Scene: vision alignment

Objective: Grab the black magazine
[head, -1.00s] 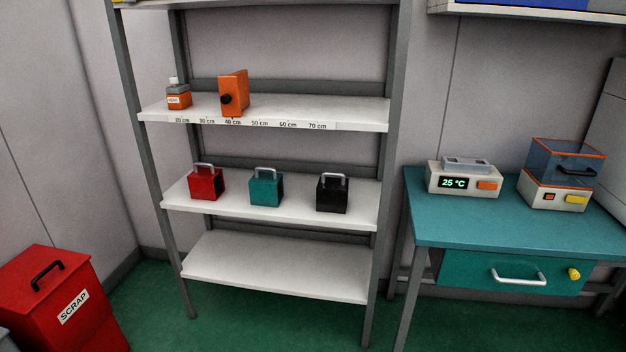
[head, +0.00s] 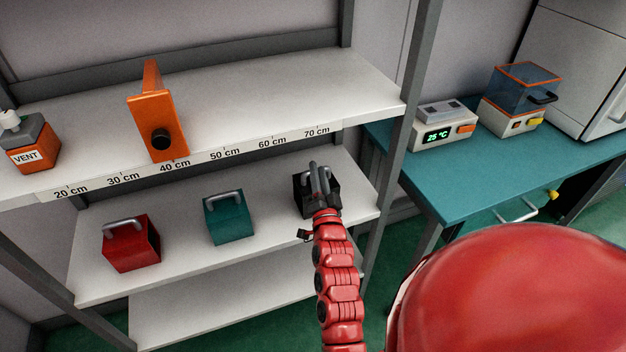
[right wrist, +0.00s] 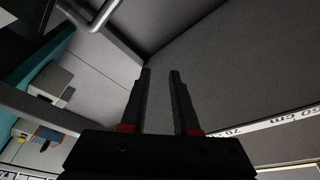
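The black magazine (head: 301,198) is a dark box on the right part of the middle shelf in the head view. My right gripper (head: 319,178) is in front of it and hides much of it and its handle. In the right wrist view the two fingers (right wrist: 160,73) stand apart with nothing between them. A grey metal handle (right wrist: 92,16) shows at that view's top left, off to the side of the fingers; it looks like the black magazine's. Whether the gripper touches the magazine I cannot tell. My left gripper is not in view.
A teal magazine (head: 228,217) and a red magazine (head: 131,244) stand left on the same shelf. The upper shelf's labelled edge (head: 247,148) lies above; it carries an orange device (head: 157,115) and a VENT bottle (head: 33,148). A shelf post (head: 398,150) and teal table (head: 450,185) are right.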

